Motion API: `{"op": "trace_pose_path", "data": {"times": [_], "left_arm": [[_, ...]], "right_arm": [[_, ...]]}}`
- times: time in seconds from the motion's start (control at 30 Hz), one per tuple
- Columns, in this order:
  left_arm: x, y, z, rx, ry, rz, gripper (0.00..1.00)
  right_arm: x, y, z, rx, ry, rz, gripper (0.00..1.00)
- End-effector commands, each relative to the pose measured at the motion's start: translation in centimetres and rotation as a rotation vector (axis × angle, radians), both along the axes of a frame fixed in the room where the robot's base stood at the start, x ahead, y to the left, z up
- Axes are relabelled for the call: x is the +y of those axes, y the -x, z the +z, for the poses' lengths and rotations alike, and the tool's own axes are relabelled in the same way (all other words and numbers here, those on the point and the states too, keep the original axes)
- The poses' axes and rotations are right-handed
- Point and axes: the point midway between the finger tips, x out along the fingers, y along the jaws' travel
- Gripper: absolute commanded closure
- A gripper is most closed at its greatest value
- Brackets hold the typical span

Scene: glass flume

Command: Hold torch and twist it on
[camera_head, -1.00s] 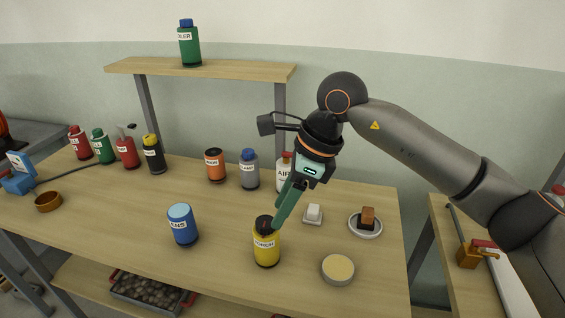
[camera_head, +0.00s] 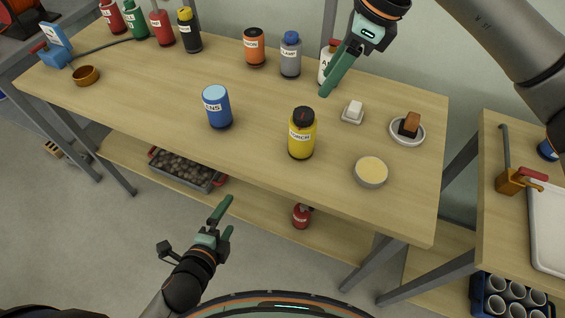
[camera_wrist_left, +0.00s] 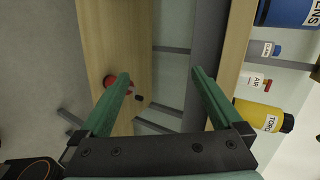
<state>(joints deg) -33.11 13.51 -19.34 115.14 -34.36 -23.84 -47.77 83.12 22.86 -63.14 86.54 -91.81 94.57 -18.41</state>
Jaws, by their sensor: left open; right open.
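The torch (camera_head: 301,136) is a yellow cylinder with a black cap carrying a red mark, standing upright near the front of the wooden table. It also shows at the right of the left wrist view (camera_wrist_left: 258,115). My left gripper (camera_head: 224,219) is open and empty, in front of and below the table edge, to the lower left of the torch. Its two green fingers are spread in the left wrist view (camera_wrist_left: 160,82). My right gripper (camera_head: 334,83) is above the table, behind and to the right of the torch, apart from it; its fingers look empty.
A blue LENS can (camera_head: 217,108) stands left of the torch, and a round cream-topped tin (camera_head: 371,172) to its right. Several bottles line the back. The table's front edge (camera_head: 250,172) lies between my left gripper and the torch.

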Motion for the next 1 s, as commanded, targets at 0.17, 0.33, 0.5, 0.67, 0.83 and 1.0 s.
{"op": "trace_pose_path", "data": {"times": [0.17,0.33,0.5,0.67,0.83,1.0], "left_arm": [[-0.9,-1.9,3.9,-0.204,-0.521,-0.255,0.0],[-2.5,-3.4,8.0,-0.404,-1.018,-0.436,0.0],[-8.2,-5.7,11.9,-0.644,-1.295,-0.547,0.0],[-11.5,-6.3,13.7,-0.768,-1.401,-0.591,0.0],[-12.7,-7.1,14.2,-0.808,-1.434,-0.6,0.0],[-13.5,-9.1,14.3,-0.809,-1.435,-0.599,0.0]], "right_arm": [[0.0,0.0,0.0,0.001,0.0,0.0,0.5],[0.0,0.0,0.0,0.001,0.0,0.0,0.5],[0.0,0.0,0.0,0.001,0.0,0.0,0.5],[0.0,0.0,0.0,0.0,0.0,0.0,0.5],[0.0,0.0,0.0,0.0,0.0,0.0,0.5],[0.0,0.0,0.0,0.0,0.0,0.0,0.5]]}}
